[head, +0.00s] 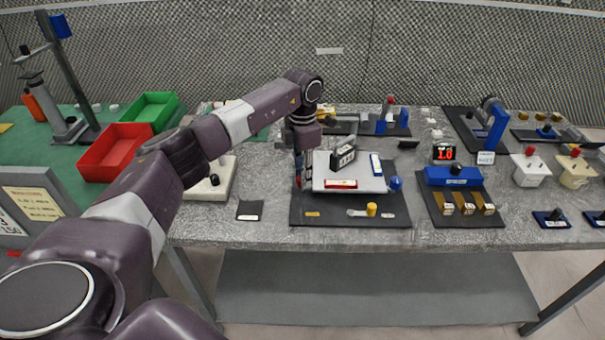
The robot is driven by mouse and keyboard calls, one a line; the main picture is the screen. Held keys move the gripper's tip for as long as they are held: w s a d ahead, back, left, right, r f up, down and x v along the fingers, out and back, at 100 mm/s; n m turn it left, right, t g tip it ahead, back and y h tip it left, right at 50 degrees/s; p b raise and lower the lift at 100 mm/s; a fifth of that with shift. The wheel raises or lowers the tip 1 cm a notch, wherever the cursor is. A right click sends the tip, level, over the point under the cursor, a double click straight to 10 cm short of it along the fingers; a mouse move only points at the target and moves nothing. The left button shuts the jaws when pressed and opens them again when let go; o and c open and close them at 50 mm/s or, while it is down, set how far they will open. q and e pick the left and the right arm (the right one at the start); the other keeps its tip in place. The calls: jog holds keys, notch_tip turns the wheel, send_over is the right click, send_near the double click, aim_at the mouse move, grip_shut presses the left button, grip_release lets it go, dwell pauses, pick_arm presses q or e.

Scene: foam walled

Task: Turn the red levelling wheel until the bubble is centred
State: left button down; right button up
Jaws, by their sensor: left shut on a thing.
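A white levelling plate (325,168) stands on a dark mat (380,212) near the middle of the bench. My left gripper (299,168) points down at the plate's left edge, shut on the red levelling wheel (298,184), which is mostly hidden by the fingers. A blue wheel (396,183) is at the plate's right edge. The bubbles are too small to make out. My right gripper is not in view.
A yellow knob (371,209) stands at the mat's front. A blue fixture (453,176) is to the right, a white box with a black knob (215,182) to the left. Red (115,152) and green (152,107) bins are at far left. The bench's front strip is mostly clear.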

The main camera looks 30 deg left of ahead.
pick_arm(q)
jog(key=shift+w+r+n, duration=0.1)
jog(key=shift+n, duration=0.3)
jog(key=c, duration=1.6)
grip_release()
jog(key=shift+r, duration=4)
jog(key=shift+c, duration=0.3)
